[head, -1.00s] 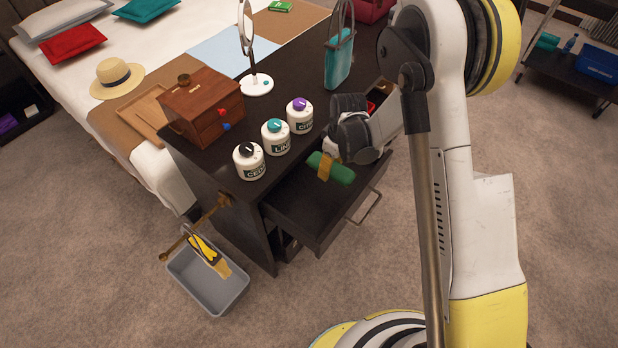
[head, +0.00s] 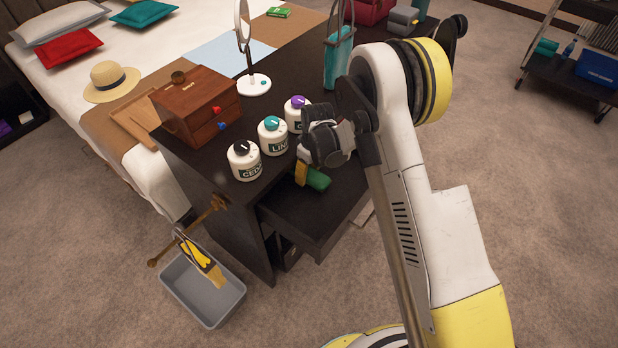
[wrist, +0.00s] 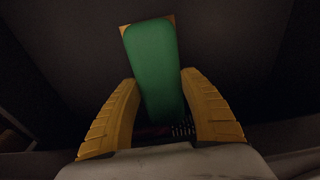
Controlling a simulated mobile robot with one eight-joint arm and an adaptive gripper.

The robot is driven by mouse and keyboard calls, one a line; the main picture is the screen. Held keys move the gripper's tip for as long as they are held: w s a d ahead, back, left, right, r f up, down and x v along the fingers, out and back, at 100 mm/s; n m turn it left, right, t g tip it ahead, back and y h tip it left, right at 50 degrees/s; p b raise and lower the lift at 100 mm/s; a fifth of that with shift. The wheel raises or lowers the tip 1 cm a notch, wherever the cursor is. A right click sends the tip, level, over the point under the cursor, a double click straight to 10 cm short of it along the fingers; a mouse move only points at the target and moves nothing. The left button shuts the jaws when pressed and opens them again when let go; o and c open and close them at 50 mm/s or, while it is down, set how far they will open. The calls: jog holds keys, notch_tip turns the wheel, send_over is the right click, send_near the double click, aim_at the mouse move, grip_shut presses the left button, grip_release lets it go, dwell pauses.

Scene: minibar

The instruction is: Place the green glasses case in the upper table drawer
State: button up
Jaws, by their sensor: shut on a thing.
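The green glasses case (head: 318,179) is held by my gripper (head: 303,173), partly hidden by its yellow fingers and wrist. The wrist view shows the case (wrist: 153,65) between the two yellow fingers (wrist: 158,80). My gripper is shut on it. The upper table drawer (head: 300,212) is pulled open below the dark tabletop. In the head view, the case lies over the drawer's inner back area. I cannot tell whether it touches the drawer floor. My arm hides part of the drawer's front and handle.
Several white jars, including a black-knobbed one (head: 243,160), stand near the tabletop edge beside my gripper. A wooden box (head: 196,108), a round mirror (head: 254,84) and a teal bag (head: 339,62) stand behind. A grey bin (head: 203,290) is on the floor at left.

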aim_at(313, 174)
jog(key=shift+d+f, duration=0.1)
jog(key=shift+f, duration=0.6)
jog(key=shift+s+r, duration=0.1)
jog(key=shift+r, duration=0.05)
jog(key=o, duration=1.3)
jog(key=shift+c, duration=0.2)
notch_tip(313, 174, up, 12)
jog(key=d+p, duration=0.1)
jog(key=p, duration=0.3)
jog(key=shift+s+d+p, duration=0.15)
jog(key=shift+s+p, duration=0.15)
jog(key=shift+s, duration=0.15)
